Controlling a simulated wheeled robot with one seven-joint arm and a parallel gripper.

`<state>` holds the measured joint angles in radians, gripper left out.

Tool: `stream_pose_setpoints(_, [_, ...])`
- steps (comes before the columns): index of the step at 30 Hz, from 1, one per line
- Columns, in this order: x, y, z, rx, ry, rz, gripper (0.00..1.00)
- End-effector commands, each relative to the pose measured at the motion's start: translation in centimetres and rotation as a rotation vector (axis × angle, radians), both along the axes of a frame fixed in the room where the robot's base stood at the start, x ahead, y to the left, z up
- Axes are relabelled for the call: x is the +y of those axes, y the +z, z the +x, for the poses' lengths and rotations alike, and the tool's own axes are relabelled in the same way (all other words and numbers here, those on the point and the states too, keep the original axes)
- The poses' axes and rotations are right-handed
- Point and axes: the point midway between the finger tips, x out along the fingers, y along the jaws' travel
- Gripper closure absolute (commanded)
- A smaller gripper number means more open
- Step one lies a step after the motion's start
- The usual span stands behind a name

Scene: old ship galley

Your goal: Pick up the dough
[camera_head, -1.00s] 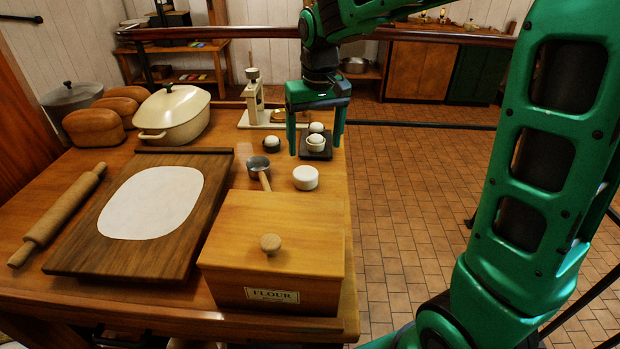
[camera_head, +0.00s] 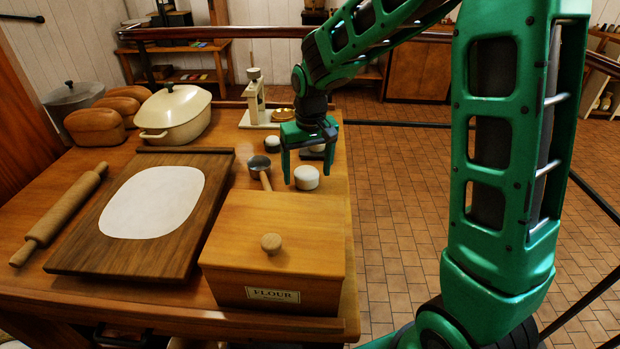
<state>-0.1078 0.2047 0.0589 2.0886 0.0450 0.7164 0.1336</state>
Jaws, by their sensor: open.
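A small, round, off-white lump (camera_head: 306,178) sits on the table behind the flour box; it looks like the dough. A flat white rounded sheet (camera_head: 152,202) lies on the dark wooden board (camera_head: 75,262); I cannot tell whether it is dough or paper. My gripper (camera_head: 308,177) points down with its fingers apart and nothing held. In the picture its fingers come down on either side of the lump; I cannot tell their exact height or depth relative to it.
The wooden flour box (camera_head: 248,232) stands just in front of the lump. A metal scoop (camera_head: 260,168) lies left of it. A small pale pot (camera_head: 272,144) and a cream press (camera_head: 255,105) stand behind. A cream casserole (camera_head: 175,115), loaves (camera_head: 95,127) and rolling pin (camera_head: 60,215) are left.

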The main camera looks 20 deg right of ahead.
Motion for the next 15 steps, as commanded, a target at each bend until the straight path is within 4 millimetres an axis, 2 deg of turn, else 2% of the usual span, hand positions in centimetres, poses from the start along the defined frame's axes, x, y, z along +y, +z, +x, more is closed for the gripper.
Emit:
stream_pose_setpoints(9, [-0.01,-0.56,0.04,0.000,0.000,0.000,0.22])
stream_pose_setpoints(15, [-0.02,-0.54,0.04,0.000,0.000,0.000,0.70])
